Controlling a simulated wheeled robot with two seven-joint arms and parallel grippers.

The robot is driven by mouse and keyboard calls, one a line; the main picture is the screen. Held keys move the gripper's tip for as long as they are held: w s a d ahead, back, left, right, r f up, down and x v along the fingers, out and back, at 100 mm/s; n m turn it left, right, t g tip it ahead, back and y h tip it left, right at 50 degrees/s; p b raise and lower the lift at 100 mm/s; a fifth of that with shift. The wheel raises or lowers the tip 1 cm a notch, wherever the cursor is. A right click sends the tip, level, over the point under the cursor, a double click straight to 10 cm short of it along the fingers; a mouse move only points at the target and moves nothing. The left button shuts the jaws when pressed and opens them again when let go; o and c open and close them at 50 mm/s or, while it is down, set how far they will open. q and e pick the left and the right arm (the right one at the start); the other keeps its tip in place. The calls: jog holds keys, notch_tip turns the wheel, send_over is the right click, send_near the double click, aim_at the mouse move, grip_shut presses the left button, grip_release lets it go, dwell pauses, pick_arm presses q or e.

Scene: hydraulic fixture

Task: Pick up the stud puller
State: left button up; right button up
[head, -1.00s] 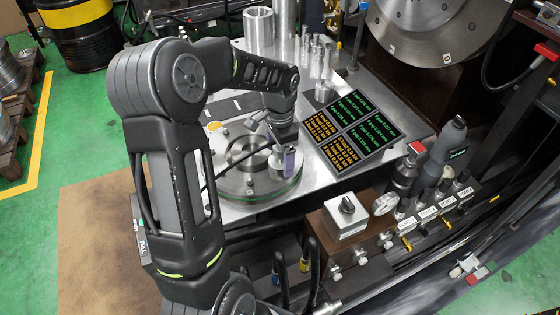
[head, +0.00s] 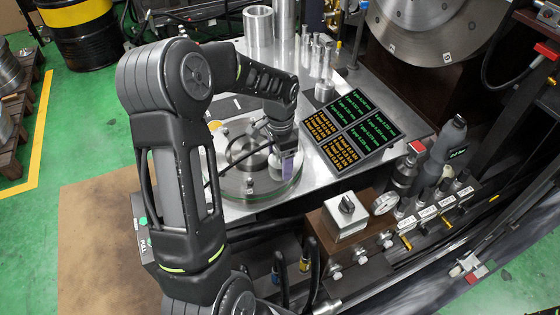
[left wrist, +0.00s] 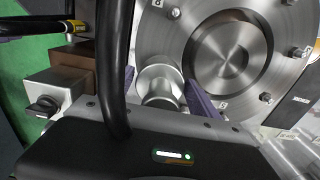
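A silver stepped cylinder with a rounded end, which I take to be the stud puller (left wrist: 158,82), stands at the edge of the bolted round flange (left wrist: 232,60) in the left wrist view. My left gripper (left wrist: 163,94) has its purple fingers apart, one on each side of this cylinder. Whether either finger touches it is hard to tell. In the head view my left gripper (head: 287,165) is low over the front right of the flange (head: 240,188), and its fingers and wrist mostly hide the cylinder. My right gripper is not in view.
A display panel (head: 350,130) lies right of the flange. Several metal cylinders stand at the back of the metal table. A valve block (head: 345,220) with a gauge is in front, and a grey hand tool (head: 447,140) stands upright at the right. A black hose crosses my left wrist view.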

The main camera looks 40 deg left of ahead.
pick_arm(q)
grip_shut()
dwell(0.6)
